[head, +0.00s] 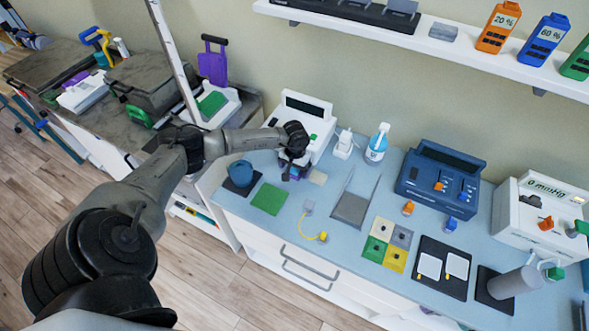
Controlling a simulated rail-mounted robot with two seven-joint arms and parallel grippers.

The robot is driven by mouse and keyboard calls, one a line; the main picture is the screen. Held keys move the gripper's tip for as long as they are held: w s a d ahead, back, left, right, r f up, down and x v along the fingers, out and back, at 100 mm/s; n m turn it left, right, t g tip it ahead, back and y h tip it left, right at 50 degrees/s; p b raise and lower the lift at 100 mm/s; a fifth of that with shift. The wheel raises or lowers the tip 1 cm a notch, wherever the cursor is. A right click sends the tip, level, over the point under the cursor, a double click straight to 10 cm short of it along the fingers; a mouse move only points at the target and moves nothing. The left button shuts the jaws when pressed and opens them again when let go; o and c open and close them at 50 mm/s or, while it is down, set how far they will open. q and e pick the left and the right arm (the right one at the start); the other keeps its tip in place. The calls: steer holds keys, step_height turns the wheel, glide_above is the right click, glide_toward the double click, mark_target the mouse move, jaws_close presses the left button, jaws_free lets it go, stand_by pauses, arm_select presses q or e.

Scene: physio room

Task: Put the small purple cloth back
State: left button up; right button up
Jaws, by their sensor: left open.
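My left arm reaches in from the left across the blue counter (232,203). My left gripper (291,174) is open and points down in front of a white device (318,121) with a dark display. A small purple patch (299,171), probably the small purple cloth, shows right at the fingertips. It is mostly hidden by the gripper, and I cannot tell whether the fingers touch it. A green square cloth (269,198) lies flat to the left of the gripper, and a small pale square (318,177) lies just to the right. My right gripper is not in view.
A blue round pot (240,173) stands left of the gripper. A spray bottle (377,144), a grey flat piece with prongs (350,208) and a blue device (440,175) stand to the right. A shelf (440,45) overhangs the back.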

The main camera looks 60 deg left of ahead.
mark_target(295, 171)
arm_select(q)
step_height(295, 171, up, 10)
steer(key=w+d+f+n+t+h, duration=0.1)
steer(key=d+n+t+h, duration=0.3)
steer(key=d, duration=0.8)
steer(key=w+d+n+t+h, duration=0.15)
steer(key=d+h, duration=0.45)
steer(key=d, duration=0.7)
steer(key=d+r+n+t+h, duration=0.3)
steer(key=d+r+n+t, duration=0.5)
steer(key=n, duration=0.7)
steer(key=s+a+f+n+y, duration=0.3)
steer(key=n+y, duration=0.4)
steer(key=n, duration=0.8)
steer(key=s+a+f+n+y, duration=0.25)
steer(key=s+n+y, duration=0.4)
steer(key=n, duration=0.95)
steer(key=s+d+f+n+g, duration=0.1)
steer(key=s+f+n+g, duration=0.2)
steer(key=s+n+g, duration=0.2)
steer(key=s+d+f+n+g, duration=0.2)
steer(key=s+f+n+g, duration=0.2)
steer(key=s+n, duration=0.3)
steer(key=s+g+h, duration=0.1)
steer(key=s, duration=0.4)
steer(key=shift+d+f, duration=0.15)
steer(key=shift+d, duration=0.15)
